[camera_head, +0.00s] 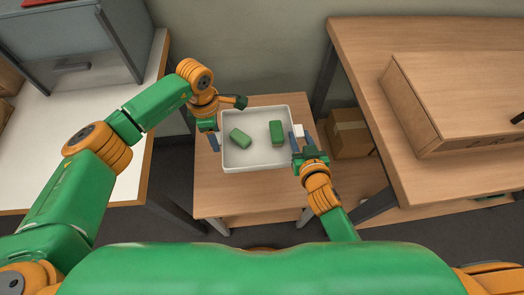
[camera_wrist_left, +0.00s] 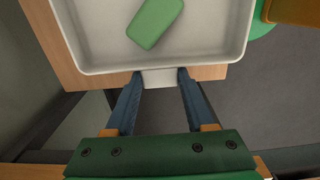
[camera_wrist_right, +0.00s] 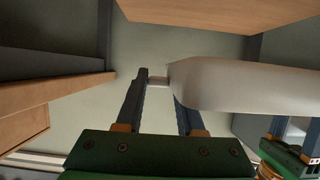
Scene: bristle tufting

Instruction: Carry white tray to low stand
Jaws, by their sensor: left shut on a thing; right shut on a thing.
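The white tray (camera_head: 257,167) is over the low stand (camera_head: 215,201), a small wooden table in the middle of the head view. Two green blocks (camera_head: 240,138) (camera_head: 277,131) lie apart in the tray. My left gripper (camera_head: 214,141) is at the tray's left side, shut on its tab handle (camera_wrist_left: 160,78); one block (camera_wrist_left: 155,22) shows beyond in the left wrist view. My right gripper (camera_head: 299,138) is at the right side, shut on the other tab (camera_wrist_right: 158,80), with the tray wall (camera_wrist_right: 225,85) beside it. I cannot tell whether the tray touches the stand.
A white-topped table (camera_head: 70,165) with a grey cabinet (camera_head: 70,45) stands on the left. A higher wooden table (camera_head: 350,40) bearing a large wooden box (camera_head: 450,95) stands on the right. A cardboard box (camera_head: 350,134) sits low between the stand and that table.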

